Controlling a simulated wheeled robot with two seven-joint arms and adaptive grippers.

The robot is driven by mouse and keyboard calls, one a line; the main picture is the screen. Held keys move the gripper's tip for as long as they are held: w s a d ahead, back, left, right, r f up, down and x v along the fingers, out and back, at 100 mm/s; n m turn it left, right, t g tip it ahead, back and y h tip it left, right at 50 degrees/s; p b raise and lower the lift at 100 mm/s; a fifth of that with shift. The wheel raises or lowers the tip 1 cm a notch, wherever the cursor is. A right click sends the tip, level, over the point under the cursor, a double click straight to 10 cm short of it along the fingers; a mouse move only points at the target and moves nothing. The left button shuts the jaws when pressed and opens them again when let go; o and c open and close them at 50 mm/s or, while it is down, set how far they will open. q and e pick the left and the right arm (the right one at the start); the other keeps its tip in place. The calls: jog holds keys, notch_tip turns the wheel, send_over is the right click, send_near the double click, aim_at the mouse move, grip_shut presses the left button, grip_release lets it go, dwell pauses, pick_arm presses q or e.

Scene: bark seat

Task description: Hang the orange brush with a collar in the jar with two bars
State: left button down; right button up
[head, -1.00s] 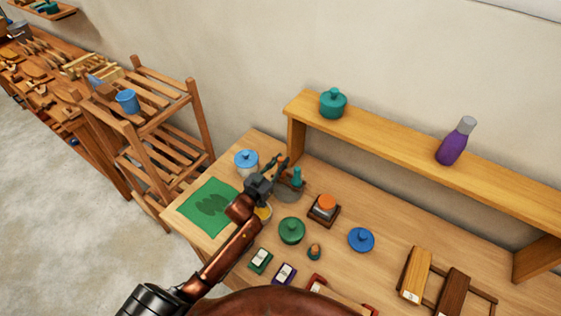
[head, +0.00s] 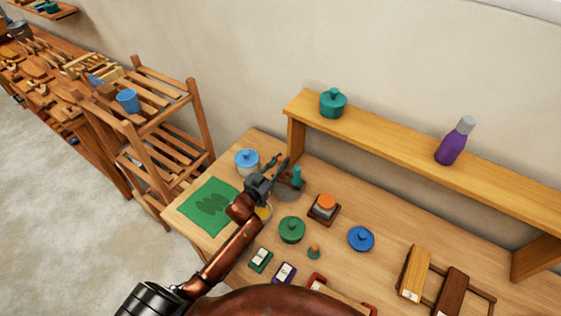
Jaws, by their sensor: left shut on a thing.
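My left gripper (head: 278,165) reaches over the left part of the table from below. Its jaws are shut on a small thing. A small orange bit (head: 281,156) shows at the fingertips and looks like part of the orange brush; its collar cannot be made out. A grey round dish or jar base (head: 289,193) lies just behind and right of the gripper, partly covered by it, with a teal upright piece (head: 297,175) beside it. I cannot make out two bars on any jar. My right gripper is not in view.
A white jar with a blue lid (head: 246,162) stands left of the gripper, near a green mat (head: 209,207). A green lidded pot (head: 291,230), an orange-topped block (head: 325,206) and a blue lid (head: 361,238) stand to the right. A raised shelf (head: 400,145) runs along the back.

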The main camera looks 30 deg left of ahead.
pick_arm(q)
jog(key=shift+f, duration=0.45)
jog(key=c, duration=1.7)
grip_release()
jog(key=shift+o, duration=0.5)
jog(key=shift+o, duration=1)
jog(key=shift+r, duration=0.1)
